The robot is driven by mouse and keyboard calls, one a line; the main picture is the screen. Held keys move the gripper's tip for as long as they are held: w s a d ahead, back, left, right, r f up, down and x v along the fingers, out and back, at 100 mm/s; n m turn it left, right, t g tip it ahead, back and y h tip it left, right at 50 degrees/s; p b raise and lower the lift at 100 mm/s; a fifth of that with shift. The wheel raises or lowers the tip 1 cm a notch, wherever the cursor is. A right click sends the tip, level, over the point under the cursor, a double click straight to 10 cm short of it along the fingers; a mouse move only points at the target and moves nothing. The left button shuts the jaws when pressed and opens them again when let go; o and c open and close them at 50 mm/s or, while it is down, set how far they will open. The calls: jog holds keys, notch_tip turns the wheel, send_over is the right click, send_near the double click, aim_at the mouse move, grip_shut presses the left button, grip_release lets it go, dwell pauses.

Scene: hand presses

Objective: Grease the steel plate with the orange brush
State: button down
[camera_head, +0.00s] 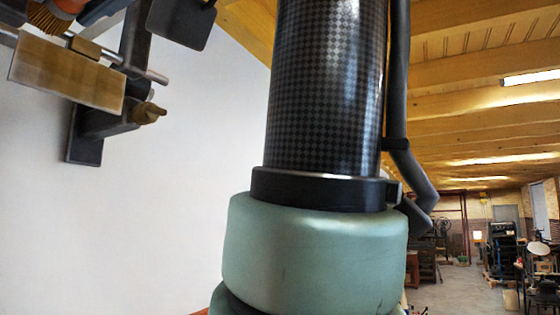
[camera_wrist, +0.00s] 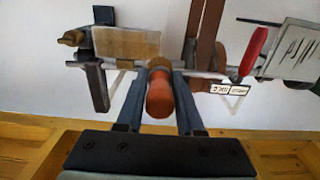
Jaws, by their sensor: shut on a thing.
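My gripper (camera_wrist: 157,82) is shut on the orange brush (camera_wrist: 160,98), whose rounded orange handle end shows between the two dark fingers in the wrist view. In the head view, brown-orange bristles (camera_head: 45,20) show at the top left corner, just above a flat plate with tan reflections (camera_head: 68,72). This looks like the steel plate. It also shows in the wrist view (camera_wrist: 125,43), up and left of the brush. Whether bristles and plate touch, I cannot tell. The gripper is mostly cut off in the head view.
A metal rod (camera_head: 153,75) and a tan wooden knob (camera_head: 148,112) sit by the plate on a dark frame. In the wrist view, a red handle (camera_wrist: 254,50) and a pale slotted panel (camera_wrist: 290,50) are on the right. My arm fills the middle of the head view.

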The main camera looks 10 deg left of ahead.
jog(key=w+a+f, duration=0.2)
jog(key=a, duration=0.4)
jog(key=shift+w+a, duration=0.25)
jog(key=shift+w, duration=0.1)
jog(key=shift+p+x, duration=0.5)
jog(key=shift+x, duration=0.55)
dwell(0.8)
jog(key=shift+w+d, duration=0.1)
jog(key=shift+w+d+p, duration=0.4)
jog(key=shift+w+p, duration=0.25)
jog(key=shift+w, duration=0.25)
jog(key=shift+w+d+p, duration=0.4)
jog(key=shift+w+p, duration=0.2)
jog(key=shift+w, duration=0.25)
jog(key=shift+s+a+f+b, duration=0.1)
jog(key=shift+s+a+b, duration=0.3)
jog(key=shift+s, duration=0.3)
jog(key=shift+s+a+b, duration=0.2)
jog(key=shift+s+a, duration=0.05)
jog(key=shift+s, duration=0.35)
jog(key=shift+s+a+b, duration=0.15)
jog(key=shift+s+a, duration=0.1)
jog(key=shift+s, duration=0.35)
